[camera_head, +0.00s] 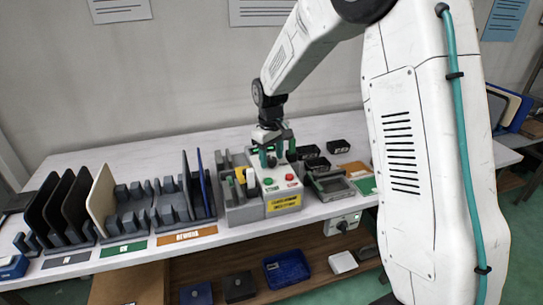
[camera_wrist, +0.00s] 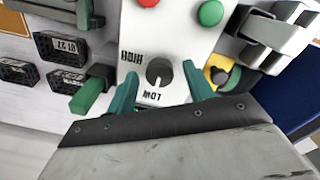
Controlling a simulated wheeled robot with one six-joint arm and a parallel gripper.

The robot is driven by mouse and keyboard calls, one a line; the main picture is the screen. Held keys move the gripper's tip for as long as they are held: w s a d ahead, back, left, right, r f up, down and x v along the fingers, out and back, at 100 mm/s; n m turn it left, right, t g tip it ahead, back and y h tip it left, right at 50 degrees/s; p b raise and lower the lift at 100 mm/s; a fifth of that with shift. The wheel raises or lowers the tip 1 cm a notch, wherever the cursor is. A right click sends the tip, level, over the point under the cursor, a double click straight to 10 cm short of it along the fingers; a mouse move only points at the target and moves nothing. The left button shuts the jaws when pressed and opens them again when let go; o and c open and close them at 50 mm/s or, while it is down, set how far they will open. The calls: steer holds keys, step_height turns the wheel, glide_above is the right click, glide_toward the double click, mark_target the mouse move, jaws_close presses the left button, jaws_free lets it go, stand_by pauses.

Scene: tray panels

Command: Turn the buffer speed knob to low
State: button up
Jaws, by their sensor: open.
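The buffer speed knob (camera_wrist: 158,72) is a round grey knob on a white panel (camera_wrist: 180,40), in the middle of the wrist view. The upside-down labels HIGH (camera_wrist: 131,57) and LOW (camera_wrist: 152,96) stand beside it. A thin mark on the knob seems to face LOW's side, but its exact direction is hard to tell. My gripper (camera_wrist: 161,76) is open, its green fingers on either side of the knob and apart from it. In the head view my gripper (camera_head: 272,158) is over the back of the control box (camera_head: 284,205) and hides the knob.
A red button (camera_wrist: 148,2) and a green button (camera_wrist: 211,13) are on the same panel. Black bins (camera_wrist: 58,47) stand beside the box. Racks with upright dark panels (camera_head: 70,205) fill the table's left. A blue bin (camera_head: 287,268) is on the lower shelf.

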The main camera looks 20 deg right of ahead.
mark_target(271, 160)
step_height(271, 160, up, 8)
steer(key=shift+a+f, duration=0.1)
steer(key=shift+s, duration=0.15)
stand_by(0.5)
steer(key=s+r+m, duration=0.2)
steer(key=s+r, duration=0.2)
steer(key=s, duration=1.4)
steer(key=s+a+r+m+t, duration=0.1)
steer(key=s+r+m, duration=0.1)
steer(key=s, duration=1.7)
steer(key=shift+r+m, duration=0.3)
steer(key=shift+r, duration=0.55)
